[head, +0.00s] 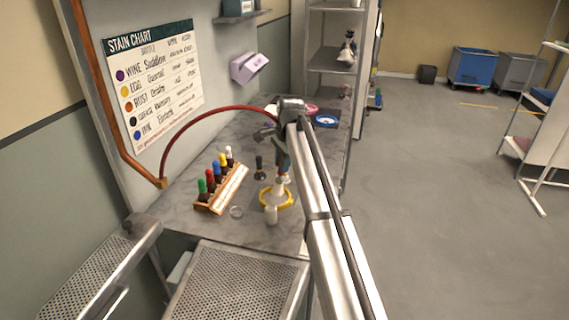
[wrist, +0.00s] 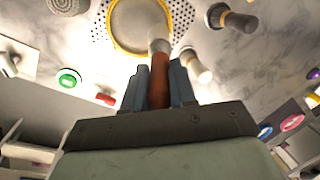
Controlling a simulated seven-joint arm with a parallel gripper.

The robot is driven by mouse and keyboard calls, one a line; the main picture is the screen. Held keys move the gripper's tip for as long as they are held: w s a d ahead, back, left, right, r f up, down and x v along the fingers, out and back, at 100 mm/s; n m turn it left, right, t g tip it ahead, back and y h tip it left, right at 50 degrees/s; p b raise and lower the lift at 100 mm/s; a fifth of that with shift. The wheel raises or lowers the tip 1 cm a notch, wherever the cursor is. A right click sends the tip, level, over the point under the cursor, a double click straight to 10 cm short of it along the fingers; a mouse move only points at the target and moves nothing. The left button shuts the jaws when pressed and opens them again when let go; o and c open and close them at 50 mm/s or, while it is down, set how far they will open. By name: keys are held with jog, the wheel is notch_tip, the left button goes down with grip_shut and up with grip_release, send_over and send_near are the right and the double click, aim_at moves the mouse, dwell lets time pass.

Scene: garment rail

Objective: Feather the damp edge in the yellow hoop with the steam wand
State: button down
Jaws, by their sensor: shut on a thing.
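The yellow hoop (head: 291,203) lies on the marble counter with pale cloth inside it; the wrist view shows its rim (wrist: 117,42) at the top, around beige cloth (wrist: 138,22). My gripper (head: 282,158) is above the hoop, partly hidden by my arm in the head view. In the wrist view its blue-grey fingers (wrist: 160,88) are shut on the steam wand (wrist: 160,80), which has a rust-brown body and a pale metal tip. The tip overlaps the hoop's near rim in that view. I cannot tell whether it touches the cloth. A damp edge is not clear.
A red hose (head: 205,112) arcs from the wall pipe to my gripper. A wooden rack (head: 228,190) of several coloured bottles stands left of the hoop.

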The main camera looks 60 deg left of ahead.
jog(key=shift+r, duration=3.55)
